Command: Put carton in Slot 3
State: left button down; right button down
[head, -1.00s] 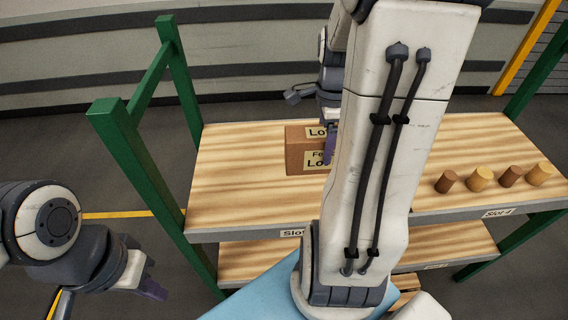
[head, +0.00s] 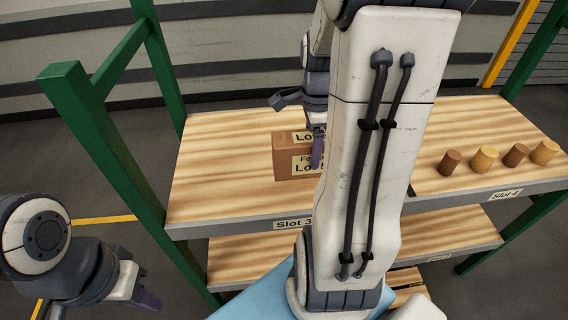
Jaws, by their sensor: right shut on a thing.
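The brown carton (head: 292,167) with pale printed labels is upright over the left part of the upper shelf, behind the "Slot 3" label (head: 292,224). I cannot tell whether its base touches the board. My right gripper (head: 317,150) is shut on the carton from above at its right side. My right arm hides the carton's right side and part of the shelf. My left gripper (head: 146,298) is low at the left, outside the shelf and away from the carton. Its fingers are too unclear to tell whether it is open.
The wooden shelf (head: 225,185) has green posts, one close on the left (head: 95,130). Several brown and tan cylinders (head: 485,158) stand behind the "Slot 4" label (head: 505,194). The board left of the carton is clear. A lower shelf (head: 235,258) lies beneath.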

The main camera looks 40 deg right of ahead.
jog(key=w+f+p, duration=0.1)
jog(key=w+f, duration=0.2)
jog(key=w+d+f+p, duration=0.1)
jog(key=w+f+p, duration=0.1)
jog(key=w+f, duration=0.2)
jog(key=w+d+f+p, duration=0.1)
jog(key=w+f+p, duration=0.1)
jog(key=w+f, duration=0.1)
jog(key=shift+w+f, duration=0.2)
jog(key=shift+w, duration=0.5)
jog(key=shift+f+p, duration=0.3)
jog(key=shift+f, duration=0.2)
grip_release()
jog(key=shift+f, duration=0.15)
